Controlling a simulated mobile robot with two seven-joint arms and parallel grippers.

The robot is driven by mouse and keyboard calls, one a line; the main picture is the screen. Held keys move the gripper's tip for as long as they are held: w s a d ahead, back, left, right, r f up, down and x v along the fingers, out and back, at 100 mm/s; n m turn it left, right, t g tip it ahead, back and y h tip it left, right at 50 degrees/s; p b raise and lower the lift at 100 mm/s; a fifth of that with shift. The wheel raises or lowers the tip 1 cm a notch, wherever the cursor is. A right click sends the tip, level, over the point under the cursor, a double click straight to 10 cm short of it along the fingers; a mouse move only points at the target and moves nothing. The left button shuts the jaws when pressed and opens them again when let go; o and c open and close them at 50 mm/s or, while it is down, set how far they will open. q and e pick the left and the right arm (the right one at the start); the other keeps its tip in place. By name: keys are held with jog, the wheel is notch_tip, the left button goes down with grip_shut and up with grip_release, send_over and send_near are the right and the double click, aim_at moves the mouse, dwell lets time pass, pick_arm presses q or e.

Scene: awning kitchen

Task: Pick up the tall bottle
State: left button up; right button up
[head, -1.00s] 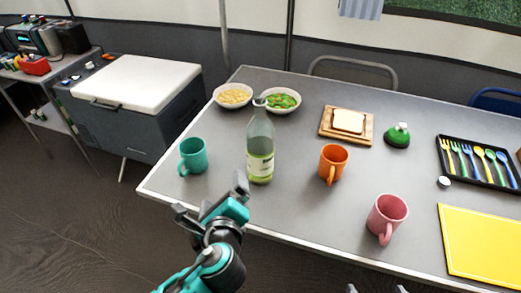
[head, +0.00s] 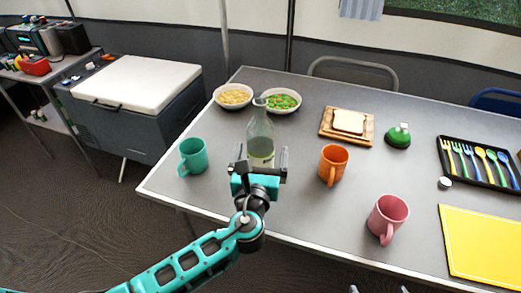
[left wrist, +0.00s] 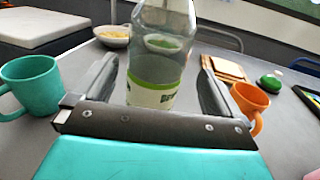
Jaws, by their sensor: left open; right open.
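The tall bottle (head: 260,133) is clear, with a green-and-white label, and stands upright on the grey table. In the left wrist view the bottle (left wrist: 160,55) stands ahead, between the two fingers. My left gripper (head: 260,163) is open, in front of the bottle's lower part in the head view, and hides part of the label. The left fingers (left wrist: 160,88) are spread on either side of the bottle with gaps visible. Only the tips of my right gripper (head: 378,290) show at the bottom edge of the head view.
A teal mug (head: 193,156) stands left of the bottle and an orange mug (head: 333,165) stands right of it. Bowls of pasta (head: 233,96) and greens (head: 283,101) sit behind. A pink mug (head: 388,216) is nearer the front right.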

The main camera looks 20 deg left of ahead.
pick_arm(q)
jog(key=w, duration=0.2)
jog(key=w+a, duration=0.1)
jog(key=w, duration=0.1)
jog(key=shift+w+a+f+b, duration=0.15)
jog(key=shift+w+a+b, duration=0.05)
jog(key=shift+w+b, duration=0.15)
jog(key=shift+c, duration=0.5)
jog(key=c, duration=1.1)
